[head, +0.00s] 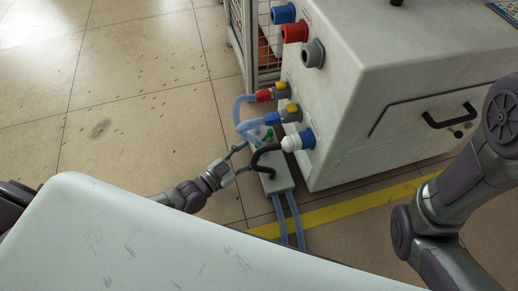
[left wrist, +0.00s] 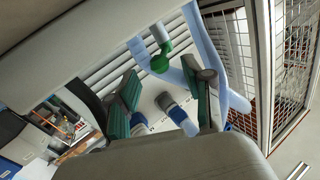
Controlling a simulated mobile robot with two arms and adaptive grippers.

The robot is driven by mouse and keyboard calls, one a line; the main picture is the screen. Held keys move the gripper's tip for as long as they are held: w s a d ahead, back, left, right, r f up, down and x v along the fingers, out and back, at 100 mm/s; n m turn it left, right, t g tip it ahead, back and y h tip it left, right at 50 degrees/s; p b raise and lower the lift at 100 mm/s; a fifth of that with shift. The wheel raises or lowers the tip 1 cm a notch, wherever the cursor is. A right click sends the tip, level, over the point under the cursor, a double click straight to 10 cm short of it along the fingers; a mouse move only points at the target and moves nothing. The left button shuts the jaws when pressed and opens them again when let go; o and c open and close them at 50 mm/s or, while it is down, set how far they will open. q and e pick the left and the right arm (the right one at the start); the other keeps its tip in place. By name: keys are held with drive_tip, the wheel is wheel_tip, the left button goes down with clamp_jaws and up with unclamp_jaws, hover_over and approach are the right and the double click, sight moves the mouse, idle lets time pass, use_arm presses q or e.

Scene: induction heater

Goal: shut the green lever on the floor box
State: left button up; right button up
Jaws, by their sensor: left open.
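The floor box (head: 279,180) is a small grey box on the tiles beside the big machine, with hoses attached. A green lever (left wrist: 160,62) on a grey fitting shows in the left wrist view, ahead of and between my fingertips. In the head view it is small and partly hidden among hoses, so its angle is hard to tell. My left gripper (head: 240,162) is open, just left of the floor box and its hoses. It also shows in the left wrist view (left wrist: 162,74), its two green-padded fingers apart with nothing held between them. My right gripper is out of view.
The white machine (head: 345,90) stands behind, with coloured connectors on its side. A wire cage (head: 240,45) stands behind left. The tiled floor at left is clear.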

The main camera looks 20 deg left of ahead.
sight(259, 145)
use_arm(q)
drive_tip(key=b+x, duration=0.1)
drive_tip(key=x, duration=0.2)
drive_tip(key=shift+w+d+f+b, duration=0.1)
drive_tip(key=shift+w+d+b, duration=0.05)
drive_tip(key=shift+w+b, duration=0.2)
drive_tip(key=shift+w+d, duration=0.2)
drive_tip(key=shift+w, duration=0.05)
drive_tip(key=shift+c, duration=0.2)
clamp_jaws()
